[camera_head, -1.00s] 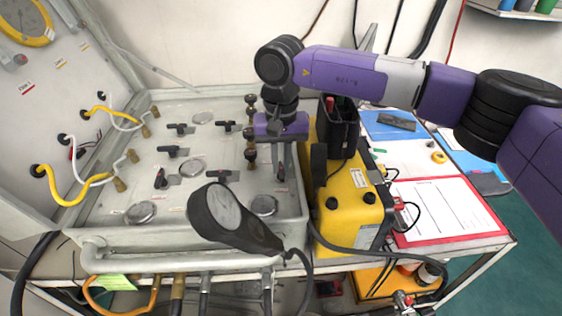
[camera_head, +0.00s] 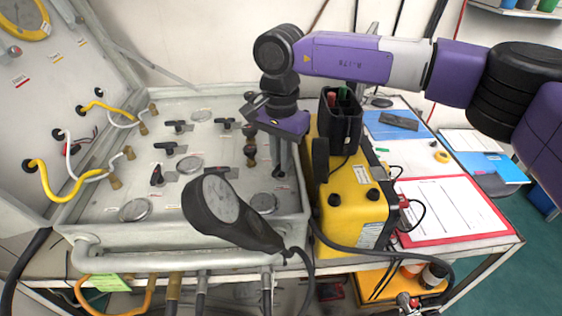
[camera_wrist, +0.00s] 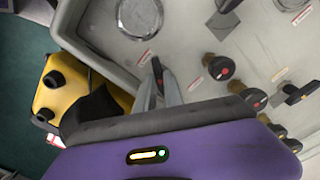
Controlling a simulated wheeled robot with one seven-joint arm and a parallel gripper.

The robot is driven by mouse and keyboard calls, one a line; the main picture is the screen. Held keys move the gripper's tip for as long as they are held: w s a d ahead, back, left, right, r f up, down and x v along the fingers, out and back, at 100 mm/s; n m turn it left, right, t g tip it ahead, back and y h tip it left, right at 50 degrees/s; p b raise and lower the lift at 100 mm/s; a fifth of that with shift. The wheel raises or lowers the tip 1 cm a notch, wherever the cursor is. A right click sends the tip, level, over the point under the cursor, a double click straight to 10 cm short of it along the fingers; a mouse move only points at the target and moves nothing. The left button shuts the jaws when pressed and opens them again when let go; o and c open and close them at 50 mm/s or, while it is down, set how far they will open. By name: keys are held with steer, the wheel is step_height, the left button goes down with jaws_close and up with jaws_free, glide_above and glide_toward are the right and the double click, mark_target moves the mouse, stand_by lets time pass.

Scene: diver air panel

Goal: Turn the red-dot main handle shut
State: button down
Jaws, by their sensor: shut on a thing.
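The white valve panel (camera_head: 228,130) carries several small black handles and knobs. My gripper (camera_head: 281,168) points down at the panel's right edge, beside the yellow case. In the wrist view my gripper (camera_wrist: 161,88) has its grey fingers closed around a small dark handle (camera_wrist: 157,68), taken as the main handle. The fingers hide much of it, and I cannot make out a red dot on it. Its exact angle is hard to tell. A red label lies on the panel close by.
Brass-stemmed knobs (camera_wrist: 221,68) with red centres stand near my gripper. A yellow case (camera_head: 350,192) with a black pouch (camera_head: 341,120) is close on the right. A dark handheld gauge (camera_head: 222,205) rises in front. A red-framed sheet (camera_head: 448,208) lies on the table.

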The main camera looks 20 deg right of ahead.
steer(key=m+b, duration=0.1)
steer(key=m, duration=0.4)
steer(key=shift+w+m, duration=0.1)
steer(key=shift+m, duration=0.2)
steer(key=m+b, duration=0.1)
steer(key=m, duration=0.4)
steer(key=shift+r, duration=0.1)
stand_by(0.3)
steer(key=c, duration=1.5)
jaws_free()
steer(key=shift+o, duration=0.2)
step_height(320, 180, up, 8)
steer(key=shift+f+b, duration=0.1)
steer(key=shift+b, duration=0.5)
